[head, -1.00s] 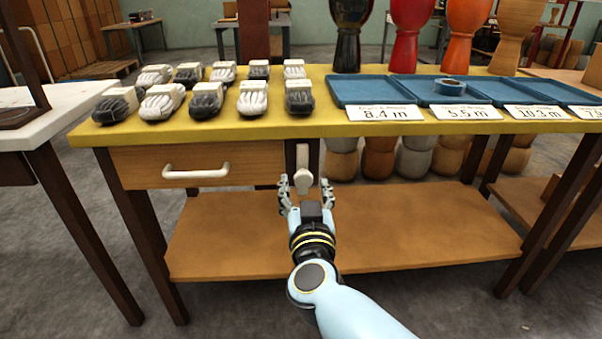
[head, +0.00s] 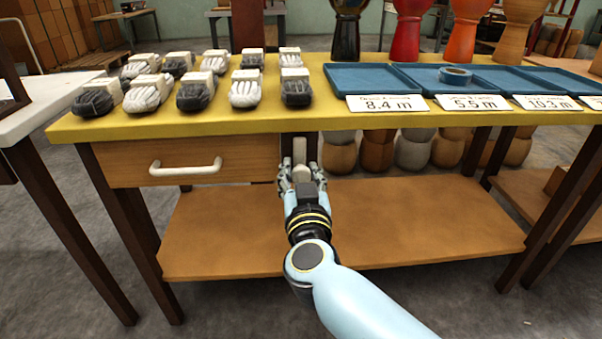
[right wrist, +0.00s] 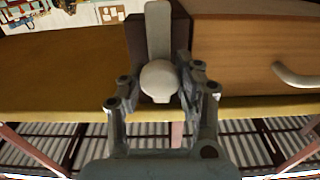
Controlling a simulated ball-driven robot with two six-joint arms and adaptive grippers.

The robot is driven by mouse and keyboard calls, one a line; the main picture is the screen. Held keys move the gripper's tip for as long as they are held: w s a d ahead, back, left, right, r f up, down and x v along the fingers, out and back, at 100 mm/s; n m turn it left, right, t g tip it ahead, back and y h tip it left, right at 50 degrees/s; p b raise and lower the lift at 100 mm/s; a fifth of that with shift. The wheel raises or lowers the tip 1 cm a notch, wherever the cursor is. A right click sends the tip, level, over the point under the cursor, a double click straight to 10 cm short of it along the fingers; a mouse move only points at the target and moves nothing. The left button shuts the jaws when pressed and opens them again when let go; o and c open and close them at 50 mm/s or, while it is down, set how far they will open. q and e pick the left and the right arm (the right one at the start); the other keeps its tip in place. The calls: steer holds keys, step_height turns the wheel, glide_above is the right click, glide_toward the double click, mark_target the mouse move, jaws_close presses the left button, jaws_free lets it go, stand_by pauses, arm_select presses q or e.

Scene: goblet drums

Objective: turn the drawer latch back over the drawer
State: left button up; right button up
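The drawer (head: 120,166) is shut under the left part of the yellow table. Its pale handle (head: 186,168) also shows in the right wrist view (right wrist: 297,76). The pale latch (head: 299,150) stands upright on a dark post just beside the drawer, clear of its front. In the right wrist view, which is upside down, its bar (right wrist: 158,32) and round knob (right wrist: 159,79) show. My right gripper (head: 302,178) is around the knob with its fingers apart. A gap shows on one side of the knob; whether the other finger touches it, I cannot tell. My left gripper is not in view.
The yellow tabletop (head: 215,124) overhangs the latch. It bears several shoe-like objects, blue trays (head: 372,78) with number cards, and goblet drums (head: 411,32). A wooden shelf (head: 420,215) lies below, with free room above its front part.

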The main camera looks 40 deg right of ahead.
steer(key=c, duration=0.4)
jaws_close()
